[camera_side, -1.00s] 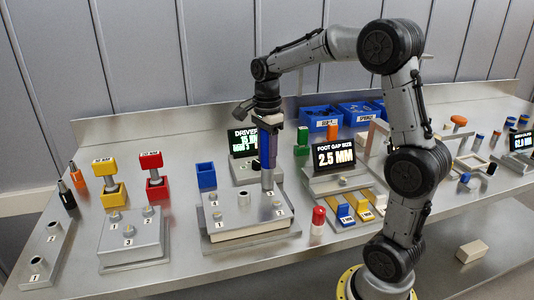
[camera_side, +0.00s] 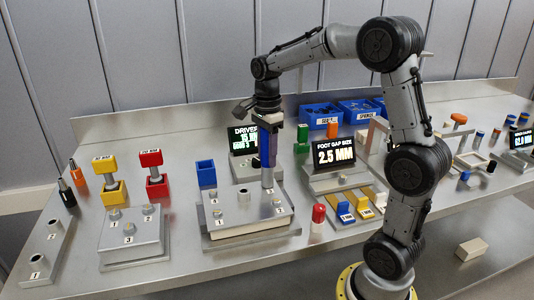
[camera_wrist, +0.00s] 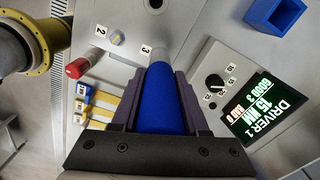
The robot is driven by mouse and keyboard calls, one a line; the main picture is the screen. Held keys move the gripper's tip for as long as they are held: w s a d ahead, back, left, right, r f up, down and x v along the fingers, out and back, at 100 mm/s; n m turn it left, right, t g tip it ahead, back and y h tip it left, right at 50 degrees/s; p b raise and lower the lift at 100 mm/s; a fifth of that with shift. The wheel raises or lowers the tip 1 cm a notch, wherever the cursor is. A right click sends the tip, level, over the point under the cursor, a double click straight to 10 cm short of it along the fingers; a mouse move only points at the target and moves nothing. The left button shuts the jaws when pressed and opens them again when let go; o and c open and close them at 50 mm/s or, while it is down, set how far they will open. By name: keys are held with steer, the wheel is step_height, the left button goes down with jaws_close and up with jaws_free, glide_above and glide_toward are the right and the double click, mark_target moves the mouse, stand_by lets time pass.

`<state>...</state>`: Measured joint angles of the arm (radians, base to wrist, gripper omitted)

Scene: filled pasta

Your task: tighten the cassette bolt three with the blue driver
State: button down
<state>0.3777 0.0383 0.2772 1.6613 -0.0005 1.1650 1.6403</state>
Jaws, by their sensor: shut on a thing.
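My gripper (camera_side: 267,148) is shut on the blue driver (camera_wrist: 156,108) and holds it upright over the raised plate (camera_side: 246,217) in the middle of the bench. The driver's grey shaft (camera_side: 267,178) points down at the plate's back right, by the label 3 (camera_wrist: 146,48). The shaft's end hides the bolt there, and I cannot tell whether it touches it. Bolt two (camera_wrist: 117,38) shows beside it in the wrist view. Other bolts stand on the plate, one near its left front (camera_side: 218,215).
Behind the plate stands the driver display (camera_side: 243,139), reading DRIVER 1 and GOOD 3, with a dial (camera_wrist: 215,81). A blue open holder (camera_side: 206,174) stands left. A red-capped cylinder (camera_side: 318,214) and the foot gap display (camera_side: 333,153) stand right. A second bolted block (camera_side: 131,238) is further left.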

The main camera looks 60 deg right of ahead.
mark_target(267, 136)
steer(key=shift+r, duration=0.1)
stand_by(0.8)
steer(key=shift+r, duration=2.35)
